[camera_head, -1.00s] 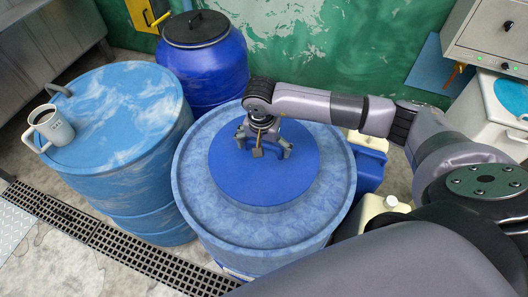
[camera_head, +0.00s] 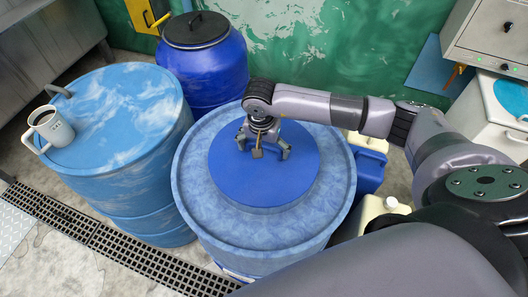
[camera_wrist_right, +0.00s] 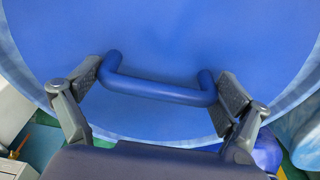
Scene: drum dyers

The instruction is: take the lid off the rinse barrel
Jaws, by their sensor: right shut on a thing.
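The middle blue barrel (camera_head: 215,240) has a mottled pale-blue top with a plain blue round lid (camera_head: 240,185) over its centre. My right gripper (camera_head: 264,153) is over this lid. In the right wrist view my right gripper (camera_wrist_right: 160,95) is shut on the lid's blue bar handle (camera_wrist_right: 160,90), with one finger at each end of the bar. The lid (camera_wrist_right: 170,40) looks level. I cannot tell whether it rests on the barrel or hangs just above it. My left gripper is not in view.
A blue barrel (camera_head: 120,190) with a white mug (camera_head: 50,125) on top stands at the left. A darker blue barrel (camera_head: 210,75) with a black lid (camera_head: 195,30) stands behind. Jugs (camera_head: 385,208) stand at the right. A floor grate (camera_head: 120,245) runs in front.

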